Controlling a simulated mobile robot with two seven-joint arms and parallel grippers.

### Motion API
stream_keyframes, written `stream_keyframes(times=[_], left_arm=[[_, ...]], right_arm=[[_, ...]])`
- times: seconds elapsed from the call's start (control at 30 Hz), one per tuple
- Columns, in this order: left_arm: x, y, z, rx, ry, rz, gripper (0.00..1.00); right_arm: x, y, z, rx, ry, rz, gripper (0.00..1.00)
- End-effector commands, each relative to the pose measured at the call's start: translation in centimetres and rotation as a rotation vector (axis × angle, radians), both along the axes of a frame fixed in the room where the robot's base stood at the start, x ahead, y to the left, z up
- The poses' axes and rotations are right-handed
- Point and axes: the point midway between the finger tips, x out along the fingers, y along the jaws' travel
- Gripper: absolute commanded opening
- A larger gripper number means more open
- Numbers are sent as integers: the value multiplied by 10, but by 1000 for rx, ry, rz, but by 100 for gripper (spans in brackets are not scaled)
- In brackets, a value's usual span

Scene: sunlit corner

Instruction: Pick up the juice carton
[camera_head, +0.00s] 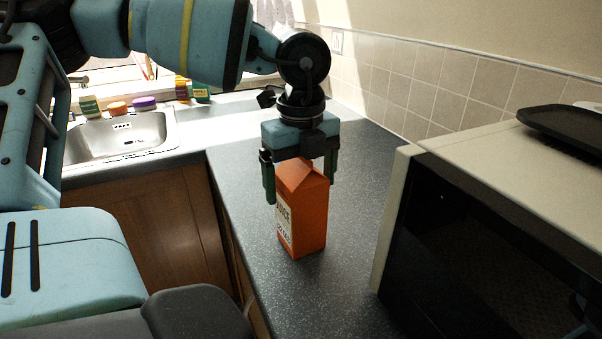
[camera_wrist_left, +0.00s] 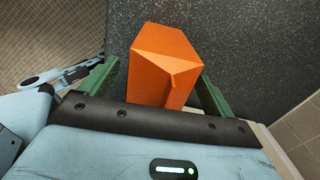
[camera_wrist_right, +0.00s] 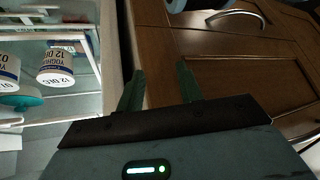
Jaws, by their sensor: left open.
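The orange juice carton (camera_head: 305,222) stands upright on the dark speckled counter, with a pale label on its left face. My left gripper (camera_head: 301,190) is above it, pointing down and open, its green fingers on either side of the carton's top. In the left wrist view the carton (camera_wrist_left: 163,65) lies between the spread fingers (camera_wrist_left: 152,88); whether either finger touches it I cannot tell. My right gripper shows only in the right wrist view, with its two fingers (camera_wrist_right: 160,90) apart and nothing between them.
A black microwave (camera_head: 480,240) with a dark tray (camera_head: 565,128) on top stands to the right. A sink (camera_head: 120,137) with several small containers behind it is at the back left. The right wrist view shows an open fridge-like compartment holding tubs (camera_wrist_right: 55,68) beside wooden cabinet doors (camera_wrist_right: 245,85).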

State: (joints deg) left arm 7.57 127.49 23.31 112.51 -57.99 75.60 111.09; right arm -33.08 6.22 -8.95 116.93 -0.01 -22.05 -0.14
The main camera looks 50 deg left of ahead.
Motion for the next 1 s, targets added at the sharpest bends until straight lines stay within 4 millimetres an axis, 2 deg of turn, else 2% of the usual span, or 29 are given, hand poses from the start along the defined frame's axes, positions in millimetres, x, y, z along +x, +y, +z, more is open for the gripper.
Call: stream_keyframes(times=[0.07, 0.7, 1.0], left_arm=[[0, 0, 0, 0, 0, 0, 85], [0, 0, 0, 1, 1, 0, 1], [1, 0, 3, 1, -3, 0, 0]], right_arm=[[0, 0, 0, 0, -1, 0, 36], [8, 0, 1, -1, -15, 0, 36], [4, 0, 0, -1, -7, 1, 36]])
